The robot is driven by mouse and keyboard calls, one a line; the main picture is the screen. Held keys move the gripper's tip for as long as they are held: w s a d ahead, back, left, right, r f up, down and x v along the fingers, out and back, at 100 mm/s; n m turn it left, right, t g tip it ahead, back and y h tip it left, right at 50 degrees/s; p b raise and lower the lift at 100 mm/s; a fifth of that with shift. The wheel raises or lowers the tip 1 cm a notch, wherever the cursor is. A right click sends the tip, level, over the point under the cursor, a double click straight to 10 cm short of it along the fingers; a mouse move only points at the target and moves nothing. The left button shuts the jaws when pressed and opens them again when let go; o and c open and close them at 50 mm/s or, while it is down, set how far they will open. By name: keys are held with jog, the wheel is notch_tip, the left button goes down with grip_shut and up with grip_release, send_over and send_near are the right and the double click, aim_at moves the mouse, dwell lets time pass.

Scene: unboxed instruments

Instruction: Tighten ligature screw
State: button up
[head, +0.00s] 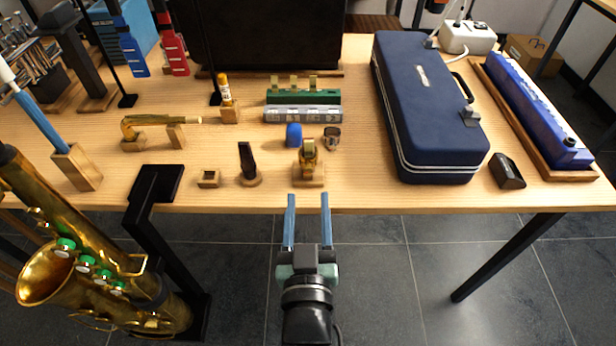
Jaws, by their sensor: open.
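A small brass ligature (308,154) stands on a wooden block (309,180) near the table's front edge, in the middle of the head view. Its screw is too small to make out. My gripper (308,200) is open and empty, with its two long blue-grey fingers pointing at the table's front edge. The fingertips are just in front of the wooden block, apart from the ligature as far as I can see. A dark mouthpiece (246,158) stands upright on a round wooden base to the left.
A blue case (425,100) lies at the right, and a black wedge-shaped object (506,172) beside it. A blue cap (293,134) and a small metallic piece (332,136) sit behind the ligature. A brass saxophone (80,270) stands at the left. Bare tabletop (360,185) lies right of the block.

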aim_at(308, 172)
jog(key=shift+w+b, duration=0.3)
jog(key=shift+w, duration=2.75)
grip_shut()
